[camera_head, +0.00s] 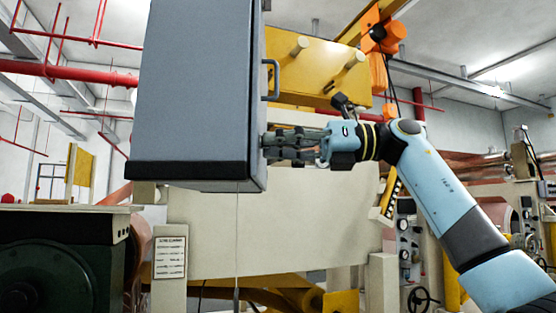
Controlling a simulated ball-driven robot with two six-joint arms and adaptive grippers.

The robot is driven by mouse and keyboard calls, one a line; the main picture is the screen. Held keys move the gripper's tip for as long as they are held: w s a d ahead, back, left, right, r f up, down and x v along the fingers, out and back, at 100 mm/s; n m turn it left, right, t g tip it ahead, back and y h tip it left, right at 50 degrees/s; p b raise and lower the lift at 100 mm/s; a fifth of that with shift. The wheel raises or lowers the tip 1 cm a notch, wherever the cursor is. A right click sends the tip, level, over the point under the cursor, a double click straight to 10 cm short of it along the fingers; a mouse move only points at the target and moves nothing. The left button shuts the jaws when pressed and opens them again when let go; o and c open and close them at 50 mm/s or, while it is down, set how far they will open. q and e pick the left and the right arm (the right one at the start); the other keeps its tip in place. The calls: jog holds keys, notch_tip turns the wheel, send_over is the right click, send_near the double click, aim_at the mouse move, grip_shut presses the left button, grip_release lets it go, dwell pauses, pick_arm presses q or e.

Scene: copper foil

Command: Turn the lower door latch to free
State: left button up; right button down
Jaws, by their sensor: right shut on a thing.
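A grey cabinet (195,90) hangs high in the upper middle, its narrow right side facing my right arm. A dark bracket-shaped handle (276,80) stands out from that side. My right gripper (268,145) reaches in from the right to the lower part of the same side, below the handle. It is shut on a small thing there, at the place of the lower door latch. The fingers hide that thing, so its turn angle cannot be told. My left gripper is not in view.
A yellow panel with round knobs (312,68) and an orange hoist (383,36) are behind the arm. A dark green machine (60,262) stands at lower left. A beige machine panel (270,235) is below the cabinet. Red pipes (70,74) run at upper left.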

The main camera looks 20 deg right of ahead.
jog(key=shift+f+n+b, duration=0.15)
jog(key=shift+n+b, duration=1.05)
jog(key=shift+n, duration=0.4)
jog(key=c, duration=1.5)
grip_release()
jog(key=v, duration=1.2)
